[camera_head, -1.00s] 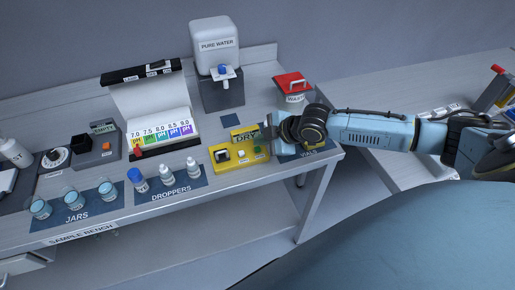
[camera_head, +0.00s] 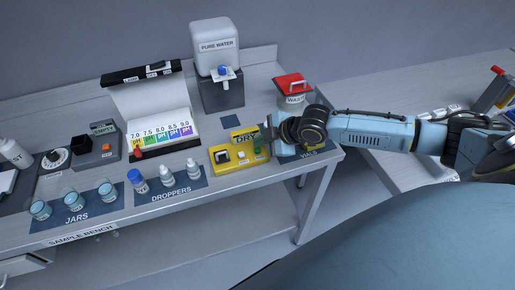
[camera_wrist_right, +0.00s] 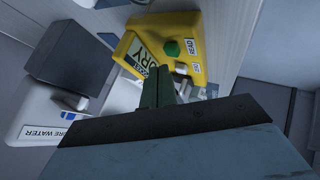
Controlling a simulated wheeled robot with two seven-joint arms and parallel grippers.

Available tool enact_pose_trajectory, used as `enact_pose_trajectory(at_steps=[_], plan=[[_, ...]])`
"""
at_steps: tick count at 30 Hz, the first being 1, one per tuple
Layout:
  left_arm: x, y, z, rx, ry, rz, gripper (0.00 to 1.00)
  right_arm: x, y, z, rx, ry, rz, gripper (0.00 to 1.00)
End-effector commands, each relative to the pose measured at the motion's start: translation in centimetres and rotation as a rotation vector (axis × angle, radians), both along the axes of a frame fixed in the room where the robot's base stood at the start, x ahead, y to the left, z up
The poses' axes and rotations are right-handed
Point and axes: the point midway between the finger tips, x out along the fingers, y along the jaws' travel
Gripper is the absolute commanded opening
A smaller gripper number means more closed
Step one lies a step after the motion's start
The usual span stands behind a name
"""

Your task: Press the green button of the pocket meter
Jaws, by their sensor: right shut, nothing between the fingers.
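The pocket meter is a yellow box (camera_head: 231,166) at the right part of the bench, with a dark square, a white part and a DRY label on it. In the right wrist view its yellow body (camera_wrist_right: 188,22) carries a green six-sided button (camera_wrist_right: 171,48) beside a READ label. My right gripper (camera_head: 259,147) is over the meter's right end and hides the button in the head view. Its dark green fingers (camera_wrist_right: 158,72) are shut and empty, tips close to the button in the wrist view. I cannot tell whether they touch it. My left gripper is out of view.
A pure water tank (camera_head: 217,45) stands behind the meter, and a red-lidded waste container (camera_head: 293,88) behind my right gripper. Dropper bottles (camera_head: 166,172) and jars (camera_head: 73,201) stand to the left. A pH colour chart (camera_head: 160,135) is behind them.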

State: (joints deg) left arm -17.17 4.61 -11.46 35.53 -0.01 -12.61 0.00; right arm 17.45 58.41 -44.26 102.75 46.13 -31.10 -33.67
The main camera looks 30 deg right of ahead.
Motion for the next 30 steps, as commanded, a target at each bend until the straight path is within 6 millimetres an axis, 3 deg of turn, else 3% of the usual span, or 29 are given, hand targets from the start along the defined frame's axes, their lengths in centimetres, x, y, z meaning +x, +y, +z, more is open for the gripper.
enact_pose_trajectory(at_steps=[30], plan=[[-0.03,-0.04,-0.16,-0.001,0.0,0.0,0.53,0.01,0.01,-0.86,0.0,-0.001,-0.001,0.0]])
